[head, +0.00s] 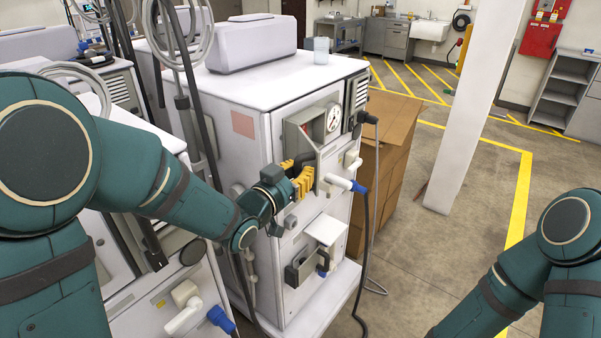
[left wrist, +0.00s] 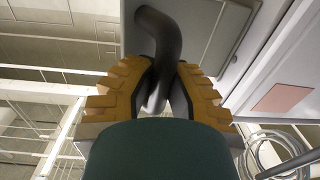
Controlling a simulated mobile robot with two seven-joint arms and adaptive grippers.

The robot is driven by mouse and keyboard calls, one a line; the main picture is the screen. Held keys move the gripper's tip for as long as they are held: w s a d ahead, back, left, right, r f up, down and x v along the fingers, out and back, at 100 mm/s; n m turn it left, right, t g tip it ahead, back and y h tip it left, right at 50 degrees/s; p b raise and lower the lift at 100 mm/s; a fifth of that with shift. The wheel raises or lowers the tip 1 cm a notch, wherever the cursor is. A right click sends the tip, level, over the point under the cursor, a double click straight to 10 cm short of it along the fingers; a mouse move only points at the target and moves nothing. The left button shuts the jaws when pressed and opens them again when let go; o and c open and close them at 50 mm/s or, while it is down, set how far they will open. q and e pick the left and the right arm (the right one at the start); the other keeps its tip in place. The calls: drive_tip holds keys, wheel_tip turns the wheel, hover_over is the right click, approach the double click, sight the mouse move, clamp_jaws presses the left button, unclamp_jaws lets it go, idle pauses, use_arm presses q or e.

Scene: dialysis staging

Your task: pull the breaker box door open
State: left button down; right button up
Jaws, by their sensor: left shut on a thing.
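The breaker box (head: 298,130) is a grey box on the front of the white dialysis machine, beside a round gauge. My left gripper (head: 303,178) has its yellow fingers at the lower part of this box. In the left wrist view, the fingers (left wrist: 158,95) are shut on a dark bent handle (left wrist: 160,40). The handle stands out from a light grey door panel (left wrist: 205,30). I cannot tell whether the door stands slightly ajar. My right arm shows at the lower right of the head view, but its gripper is out of the picture.
The white machine (head: 240,100) carries a clear cup (head: 321,50) on top. A blue-ended connector (head: 357,187) with a dark hose sits right of my left gripper. A cardboard box (head: 385,150) and a white pillar (head: 470,110) stand to the right. The floor beyond is open.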

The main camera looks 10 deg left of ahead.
use_arm(q)
drive_tip(key=shift+s+d+f, duration=0.1)
drive_tip(key=shift+s+f, duration=0.05)
drive_tip(key=c, duration=0.9)
unclamp_jaws()
drive_tip(key=shift+s, duration=0.15)
drive_tip(key=v, duration=0.7)
drive_tip(key=shift+s, duration=0.15)
